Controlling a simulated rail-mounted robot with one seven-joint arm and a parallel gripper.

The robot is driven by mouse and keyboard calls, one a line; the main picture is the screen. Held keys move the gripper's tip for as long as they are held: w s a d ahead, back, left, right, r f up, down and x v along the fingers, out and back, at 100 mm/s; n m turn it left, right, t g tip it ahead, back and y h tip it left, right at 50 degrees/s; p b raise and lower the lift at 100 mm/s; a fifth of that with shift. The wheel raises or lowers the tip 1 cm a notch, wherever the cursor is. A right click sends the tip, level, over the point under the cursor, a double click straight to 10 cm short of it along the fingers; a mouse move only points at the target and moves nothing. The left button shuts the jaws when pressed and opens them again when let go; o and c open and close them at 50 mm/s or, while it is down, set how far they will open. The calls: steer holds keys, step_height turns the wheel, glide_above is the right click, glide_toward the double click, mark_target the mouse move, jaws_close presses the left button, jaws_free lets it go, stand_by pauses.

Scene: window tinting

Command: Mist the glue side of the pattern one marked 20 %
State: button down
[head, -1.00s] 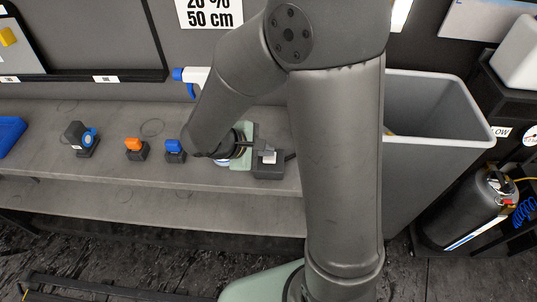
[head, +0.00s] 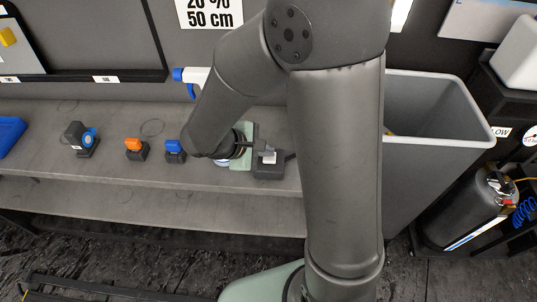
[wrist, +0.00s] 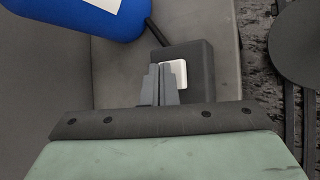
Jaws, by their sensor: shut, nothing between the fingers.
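A spray head with a blue nozzle and white body (head: 197,76) stands at the back of the bench in the head view, partly hidden by my arm. In the wrist view, a blue rounded body with a white label (wrist: 100,12) is at the upper left; I cannot tell for sure that it is the same bottle. My gripper (wrist: 160,68) is shut and empty, its fingertips over or against a dark box (wrist: 196,57) with a white pad (wrist: 174,72). Contact cannot be told. A sign reading 20 % 50 cm (head: 210,14) is on the wall. No pattern piece is clearly identifiable.
On the bench (head: 50,150) stand a blue-faced dark tool (head: 82,138), an orange-topped block (head: 134,148) and a blue-topped block (head: 174,149). A grey bin (head: 440,110) and a dark tank (head: 480,205) stand at the right. The bench's left middle has free room.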

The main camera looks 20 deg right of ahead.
mark_target(265, 158)
steer(key=shift+f, duration=0.15)
stand_by(0.3)
steer(key=shift+f+b, duration=0.35)
steer(key=shift+b, duration=0.25)
steer(key=shift+r, duration=0.45)
steer(key=shift+r+p, duration=0.1)
steer(key=shift+p, duration=0.2)
step_height(265, 158, up, 6)
steer(key=p, duration=0.3)
steer(key=shift+f+p, duration=0.2)
steer(key=shift+p, duration=0.2)
steer(key=shift+r, duration=0.1)
steer(key=shift+s, duration=0.1)
